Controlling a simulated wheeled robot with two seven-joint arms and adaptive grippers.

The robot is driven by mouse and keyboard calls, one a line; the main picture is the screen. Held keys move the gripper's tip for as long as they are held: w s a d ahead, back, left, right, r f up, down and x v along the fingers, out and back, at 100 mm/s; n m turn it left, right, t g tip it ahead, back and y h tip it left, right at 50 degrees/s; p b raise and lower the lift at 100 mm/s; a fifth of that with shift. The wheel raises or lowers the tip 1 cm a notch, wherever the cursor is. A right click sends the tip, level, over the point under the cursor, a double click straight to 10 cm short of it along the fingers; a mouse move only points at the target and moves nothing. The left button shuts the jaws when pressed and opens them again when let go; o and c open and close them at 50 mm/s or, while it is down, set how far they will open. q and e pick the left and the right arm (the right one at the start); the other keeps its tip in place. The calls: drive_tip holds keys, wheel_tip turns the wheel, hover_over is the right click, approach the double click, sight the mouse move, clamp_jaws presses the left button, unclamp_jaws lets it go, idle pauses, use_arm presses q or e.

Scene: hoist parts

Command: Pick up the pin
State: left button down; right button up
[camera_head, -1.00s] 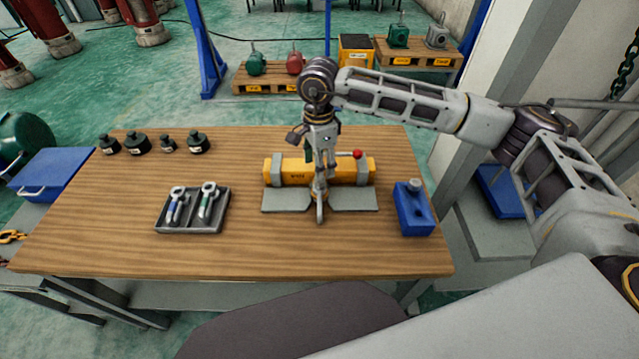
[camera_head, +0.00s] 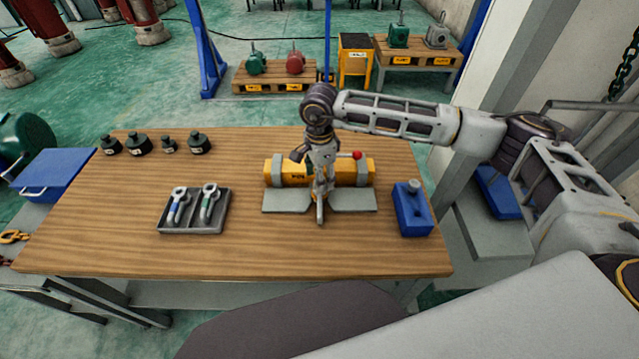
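My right gripper (camera_head: 321,205) points down in front of the yellow lifting device (camera_head: 287,172), over the grey plates at its front. Its fingers are small and overlap the device, so I cannot tell whether they are open or shut, or whether they hold anything. A grey pin-like piece (camera_head: 413,187) stands upright in the blue block (camera_head: 411,218) at the table's right side, apart from the gripper. I cannot tell for sure that it is the pin. My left gripper is not in view.
A dark tray (camera_head: 192,229) with two shackles (camera_head: 208,201) lies left of the gripper. Several black weights (camera_head: 137,144) stand at the back left of the wooden table (camera_head: 250,254). A red ball knob (camera_head: 357,155) sticks up by the device. The table's front is clear.

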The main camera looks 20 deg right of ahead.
drive_tip(key=shift+f, duration=0.9)
drive_tip(key=shift+c, duration=0.8)
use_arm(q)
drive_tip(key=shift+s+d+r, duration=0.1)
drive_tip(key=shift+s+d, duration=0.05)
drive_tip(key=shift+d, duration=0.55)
use_arm(e)
clamp_jaws()
